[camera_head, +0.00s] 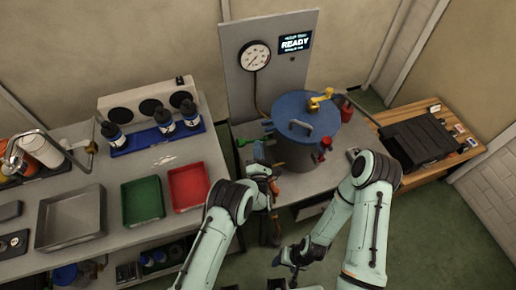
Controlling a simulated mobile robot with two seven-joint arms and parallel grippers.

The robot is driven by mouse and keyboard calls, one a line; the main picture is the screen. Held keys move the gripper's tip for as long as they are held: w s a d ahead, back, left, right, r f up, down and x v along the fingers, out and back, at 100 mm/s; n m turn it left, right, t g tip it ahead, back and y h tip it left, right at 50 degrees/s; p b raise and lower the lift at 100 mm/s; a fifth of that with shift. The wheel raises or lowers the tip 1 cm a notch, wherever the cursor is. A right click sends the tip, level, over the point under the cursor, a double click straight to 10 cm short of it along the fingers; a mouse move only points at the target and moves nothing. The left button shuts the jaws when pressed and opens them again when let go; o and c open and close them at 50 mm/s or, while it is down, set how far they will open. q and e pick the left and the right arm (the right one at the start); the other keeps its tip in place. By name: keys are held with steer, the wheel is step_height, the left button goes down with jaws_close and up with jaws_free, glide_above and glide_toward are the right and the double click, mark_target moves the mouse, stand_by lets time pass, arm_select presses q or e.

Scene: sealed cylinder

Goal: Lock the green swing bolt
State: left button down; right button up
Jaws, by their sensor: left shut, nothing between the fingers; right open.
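The green swing bolt (243,142) sticks out to the left from the side of the grey cylinder (292,155), below its blue lid (305,112). My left gripper (259,152) is shut and empty. It is just right of the green bolt, at the cylinder's left side; I cannot tell whether it touches anything. My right gripper (279,259) is open and empty, low in the view over the floor, away from the cylinder. A yellow bolt (320,98) sits at the lid's back right, and a red bolt (325,145) at its front right.
A panel with a gauge (254,56) and a screen reading READY (295,42) stands behind the cylinder. Left on the bench are a green tray (143,201), a red tray (189,187) and bottles (164,121). A black case (420,140) lies on the wooden table at right.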

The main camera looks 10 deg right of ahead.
arm_select(q)
steer(key=shift+f, duration=0.1)
stand_by(0.7)
step_height(320, 180, up, 20)
steer(key=b, duration=0.2)
steer(key=shift+b, duration=0.3)
arm_select(e)
steer(key=s+f, duration=0.2)
steer(key=f, duration=0.1)
steer(key=shift+s+f, duration=0.25)
